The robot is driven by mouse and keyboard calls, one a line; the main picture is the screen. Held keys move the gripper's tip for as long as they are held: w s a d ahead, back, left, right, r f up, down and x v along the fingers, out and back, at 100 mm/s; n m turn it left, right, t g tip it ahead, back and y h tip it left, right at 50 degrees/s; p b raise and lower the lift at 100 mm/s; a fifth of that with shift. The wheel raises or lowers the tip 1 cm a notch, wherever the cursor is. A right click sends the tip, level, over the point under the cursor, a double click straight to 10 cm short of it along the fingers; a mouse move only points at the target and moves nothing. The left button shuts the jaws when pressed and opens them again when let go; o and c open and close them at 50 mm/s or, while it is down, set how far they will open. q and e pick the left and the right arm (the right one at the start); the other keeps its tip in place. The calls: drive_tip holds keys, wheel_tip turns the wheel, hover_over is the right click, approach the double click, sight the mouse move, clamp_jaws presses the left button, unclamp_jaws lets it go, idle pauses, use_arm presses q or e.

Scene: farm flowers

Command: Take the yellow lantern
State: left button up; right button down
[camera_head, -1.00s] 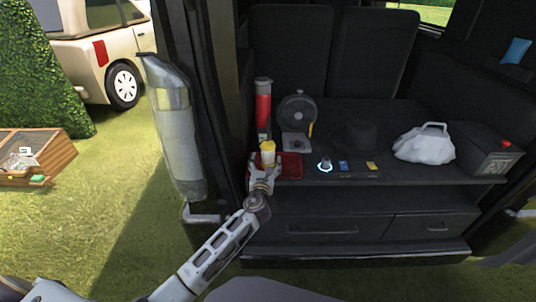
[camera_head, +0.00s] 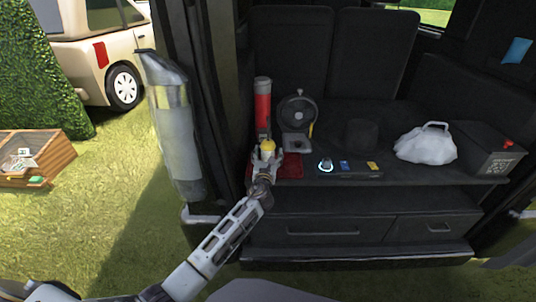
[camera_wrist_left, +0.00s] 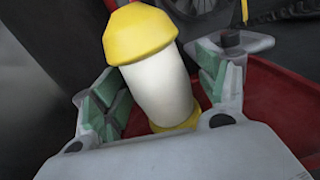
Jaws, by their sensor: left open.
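The yellow lantern (camera_head: 268,145) has a yellow cap, a white body and a yellow base. In the head view it stands at the left end of the vehicle's shelf, by a red tray (camera_head: 291,168), partly hidden by my left gripper (camera_head: 265,160). In the left wrist view the lantern (camera_wrist_left: 160,85) is between the green-padded fingers of my left gripper (camera_wrist_left: 160,95), leaning in the picture. The jaws are open, with a gap visible on the left side; the right pad is close to the lantern. My right gripper is not in view.
Behind the lantern stand a red cylinder (camera_head: 263,108) and a round black fan-like device (camera_head: 298,113). To the right are a small panel with a lit knob (camera_head: 325,166), a white bag (camera_head: 425,145) and a black box (camera_head: 485,150). Drawers (camera_head: 320,230) are below the shelf.

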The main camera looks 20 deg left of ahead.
sight(268, 133)
use_arm(q)
drive_tip(key=c, duration=1.3)
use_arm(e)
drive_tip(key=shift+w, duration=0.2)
use_arm(q)
drive_tip(key=shift+r, duration=0.15)
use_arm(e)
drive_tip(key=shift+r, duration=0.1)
